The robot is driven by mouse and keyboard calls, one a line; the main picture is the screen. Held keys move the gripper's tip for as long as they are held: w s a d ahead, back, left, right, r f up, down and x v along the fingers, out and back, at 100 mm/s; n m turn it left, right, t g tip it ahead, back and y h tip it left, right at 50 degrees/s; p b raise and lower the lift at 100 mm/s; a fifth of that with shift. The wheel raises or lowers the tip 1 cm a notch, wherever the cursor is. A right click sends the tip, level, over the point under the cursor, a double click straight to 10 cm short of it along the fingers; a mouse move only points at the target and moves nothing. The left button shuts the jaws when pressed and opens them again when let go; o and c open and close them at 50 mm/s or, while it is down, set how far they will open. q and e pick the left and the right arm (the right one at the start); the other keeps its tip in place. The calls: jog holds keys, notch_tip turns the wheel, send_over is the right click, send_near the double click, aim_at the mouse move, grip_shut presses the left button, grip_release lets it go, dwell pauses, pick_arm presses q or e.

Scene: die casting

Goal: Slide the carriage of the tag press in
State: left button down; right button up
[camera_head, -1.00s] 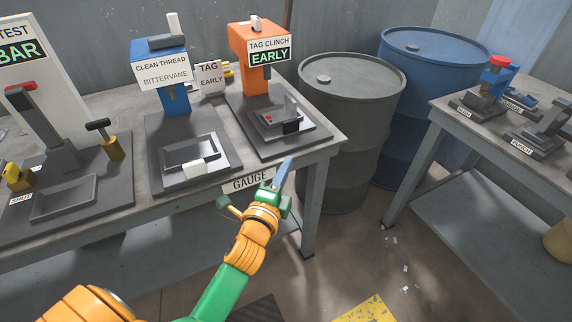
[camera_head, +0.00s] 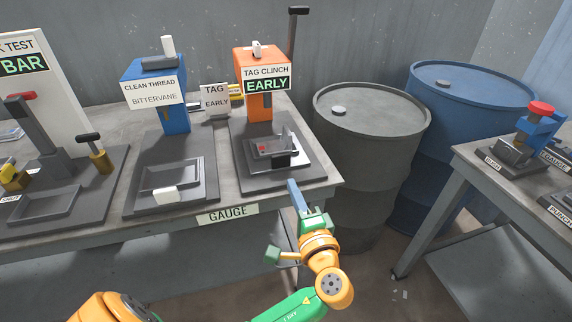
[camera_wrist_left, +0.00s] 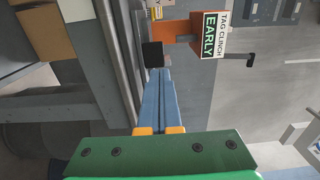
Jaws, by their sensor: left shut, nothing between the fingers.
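The tag press (camera_head: 262,85) is the orange machine labelled TAG CLINCH with an EARLY sign, standing on a dark base plate at the right end of the bench. Its carriage (camera_head: 270,148) is a grey tray with a black block at its front edge, out in front of the orange body. My left gripper (camera_head: 292,184) is shut and empty, its blue fingers just in front of the press base and apart from the carriage. In the left wrist view the fingers (camera_wrist_left: 158,98) point at the black block (camera_wrist_left: 153,54). My right gripper is not in view.
The blue CLEAN THREAD press (camera_head: 165,95) with its own tray stands left of the tag press. A TAG EARLY card (camera_head: 215,101) sits between them. A grey drum (camera_head: 370,150) and a blue drum (camera_head: 475,100) stand right of the bench (camera_head: 110,232).

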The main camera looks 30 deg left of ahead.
aim_at(281, 159)
pick_arm(q)
jog(key=x, duration=0.8)
jog(key=shift+w+p, duration=0.2)
jog(key=shift+p, duration=0.15)
jog(key=shift+b+x, duration=0.55)
jog(key=shift+x, duration=1.1)
jog(key=shift+f, duration=0.1)
